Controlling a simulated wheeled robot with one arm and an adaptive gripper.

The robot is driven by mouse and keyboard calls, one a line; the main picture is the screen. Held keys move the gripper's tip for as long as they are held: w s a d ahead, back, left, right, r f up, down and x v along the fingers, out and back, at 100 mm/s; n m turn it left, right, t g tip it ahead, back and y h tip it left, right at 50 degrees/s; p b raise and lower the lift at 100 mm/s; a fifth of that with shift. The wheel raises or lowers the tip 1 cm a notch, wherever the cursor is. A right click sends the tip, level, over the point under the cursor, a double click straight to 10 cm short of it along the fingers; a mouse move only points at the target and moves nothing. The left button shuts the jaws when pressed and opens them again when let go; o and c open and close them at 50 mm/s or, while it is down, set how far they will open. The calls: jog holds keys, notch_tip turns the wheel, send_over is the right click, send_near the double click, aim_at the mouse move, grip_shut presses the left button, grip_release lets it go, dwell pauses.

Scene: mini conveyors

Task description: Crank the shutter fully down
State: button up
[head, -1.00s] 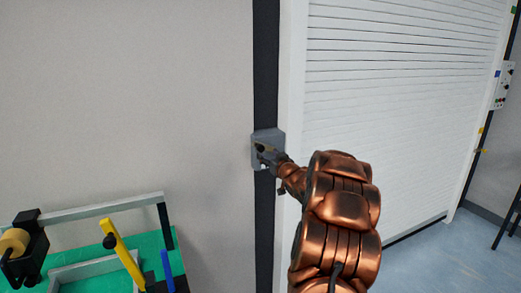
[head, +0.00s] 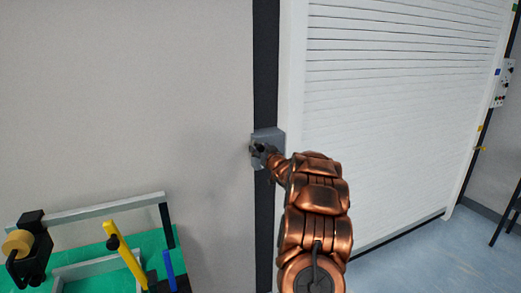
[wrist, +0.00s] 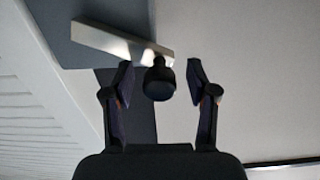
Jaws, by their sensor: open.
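The white slatted shutter (head: 400,120) fills the right of the head view, with a dark line along its bottom edge at the floor. The grey crank box (head: 270,135) sits on the dark post left of the shutter. In the wrist view, a silver crank arm (wrist: 112,38) ends in a black knob (wrist: 158,82). My gripper (wrist: 160,74) is open, with one finger on each side of the knob and a visible gap to both. In the head view, my gripper (head: 262,156) is at the box and hides most of the crank.
A green-topped bench (head: 100,262) at lower left carries a metal frame, a tape dispenser (head: 22,245) and yellow and blue uprights. A control panel (head: 502,85) is on the wall at far right. The floor before the shutter is clear.

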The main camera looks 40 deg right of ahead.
jog(key=shift+c, duration=0.2)
grip_shut()
dwell(0.4)
